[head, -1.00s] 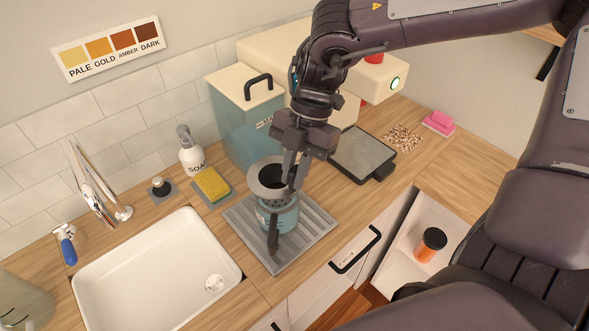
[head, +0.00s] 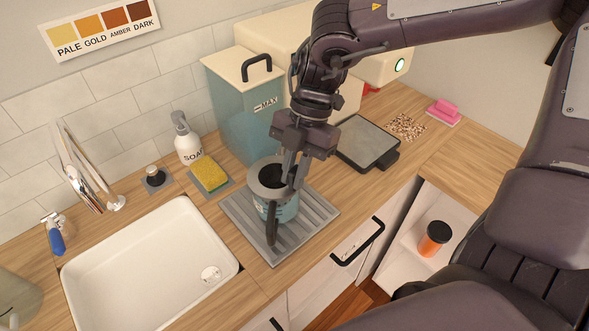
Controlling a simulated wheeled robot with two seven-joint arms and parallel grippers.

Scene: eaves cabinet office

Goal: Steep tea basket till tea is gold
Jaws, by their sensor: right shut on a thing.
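The tea basket, with a wide grey rim (head: 257,186) and a dark inside, sits down in a teal pot (head: 287,213) with a dark handle at its front. The pot stands on a grey ribbed mat. My right gripper (head: 293,176) comes from above and is shut on the basket at the right side of its rim. The basket's lower part is hidden inside the pot, and the tea's colour cannot be seen. A colour chart (head: 103,31) on the wall reads pale, gold, amber, dark. My left gripper is not in view.
The ribbed mat (head: 238,216) lies right of a white sink (head: 150,265). A sponge (head: 209,174), soap bottle (head: 187,140) and teal canister (head: 238,115) stand behind. A dark flat plate (head: 366,143) is to the right. An orange jar (head: 434,239) sits in an open drawer.

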